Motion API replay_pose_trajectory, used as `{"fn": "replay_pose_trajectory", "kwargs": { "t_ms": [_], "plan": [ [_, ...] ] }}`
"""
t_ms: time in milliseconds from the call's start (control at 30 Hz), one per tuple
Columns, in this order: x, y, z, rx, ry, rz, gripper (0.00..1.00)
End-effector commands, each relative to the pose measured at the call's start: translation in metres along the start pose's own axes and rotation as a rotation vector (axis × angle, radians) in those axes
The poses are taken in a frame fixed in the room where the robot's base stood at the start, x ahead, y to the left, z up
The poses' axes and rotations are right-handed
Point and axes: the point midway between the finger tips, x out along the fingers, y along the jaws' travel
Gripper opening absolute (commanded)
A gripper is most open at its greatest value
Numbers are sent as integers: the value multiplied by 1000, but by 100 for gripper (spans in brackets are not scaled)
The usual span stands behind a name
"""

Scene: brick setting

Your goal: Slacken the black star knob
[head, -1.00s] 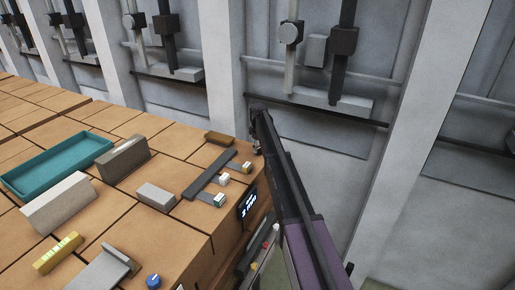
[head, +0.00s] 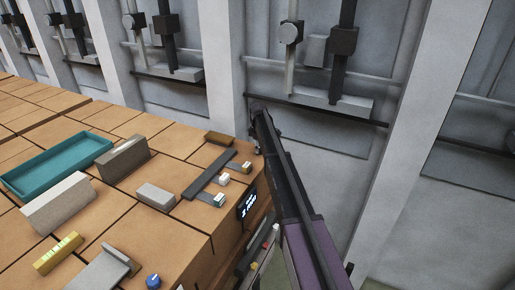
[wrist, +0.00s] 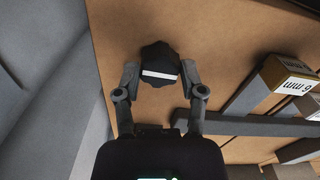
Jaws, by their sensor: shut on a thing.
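The black star knob (wrist: 160,58) shows in the wrist view, dark and lobed, with a white stripe across its near side. My gripper (wrist: 160,76) has one finger on each side of it and is shut on it. In the head view my gripper (head: 257,128) is at the far right corner of the tan workbench (head: 190,240). The knob cannot be made out there, as the gripper and arm cover that spot.
A dark bar (head: 208,172) and small labelled blocks (head: 219,200) lie close to the gripper's left. A small display (head: 247,204) is on the bench's side. Grey blocks, a teal tray (head: 55,165) and a blue knob (head: 153,281) stand farther left. A grey wall rises behind.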

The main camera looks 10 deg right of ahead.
Motion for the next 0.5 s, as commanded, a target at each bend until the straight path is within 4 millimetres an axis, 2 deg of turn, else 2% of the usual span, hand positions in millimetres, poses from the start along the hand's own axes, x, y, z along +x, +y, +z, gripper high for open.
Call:
{"fn": "replay_pose_trajectory", "kwargs": {
  "t_ms": [67,100,200,500],
  "plan": [
    [0,3,-2,0,5,6,5],
    [0,3,-2,0,5,6,61],
    [0,2,-2,0,5,6,87],
    [0,1,-1,1,2,3,87]
  ]
}}
